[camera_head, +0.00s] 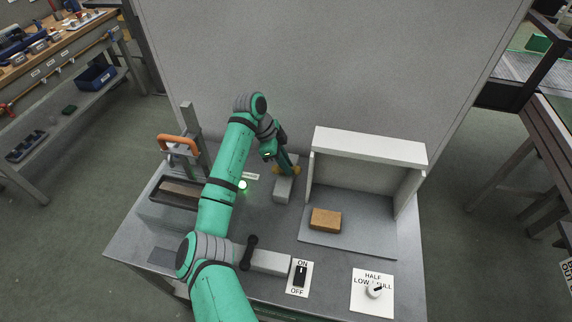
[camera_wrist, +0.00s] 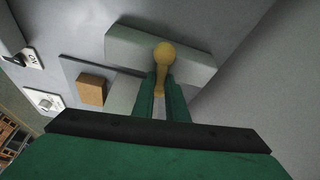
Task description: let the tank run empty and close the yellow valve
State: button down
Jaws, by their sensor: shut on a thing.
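The yellow valve handle (camera_head: 291,170) sits on a small grey block (camera_head: 283,190) near the back wall. My gripper (camera_head: 279,162) is shut on the yellow handle, reaching it from above. In the wrist view the fingers (camera_wrist: 163,85) hold the yellow handle (camera_wrist: 164,54), whose round end shows beyond the fingertips. A box-shaped trough (camera_head: 168,212) with a brown inside stands at the left, partly hidden by my arm; I cannot tell whether it is the tank or holds any liquid. A small green light (camera_head: 242,184) glows beside my arm.
A white hooded shelf (camera_head: 368,146) stands to the right, with a brown block (camera_head: 325,220) under it. An orange handle (camera_head: 178,143) is at the left. At the front are a black lever (camera_head: 250,250), an ON/OFF switch (camera_head: 300,276) and a HALF/LOW/FULL dial (camera_head: 374,291).

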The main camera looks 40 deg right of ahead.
jog(key=shift+m+y, duration=0.3)
jog(key=shift+m, duration=0.6)
jog(key=shift+r+g, duration=0.1)
jog(key=shift+g, duration=0.2)
jog(key=c, duration=1.8)
grip_release()
jog(key=shift+o, duration=0.2)
jog(key=v, duration=1)
jog(key=shift+r, duration=0.35)
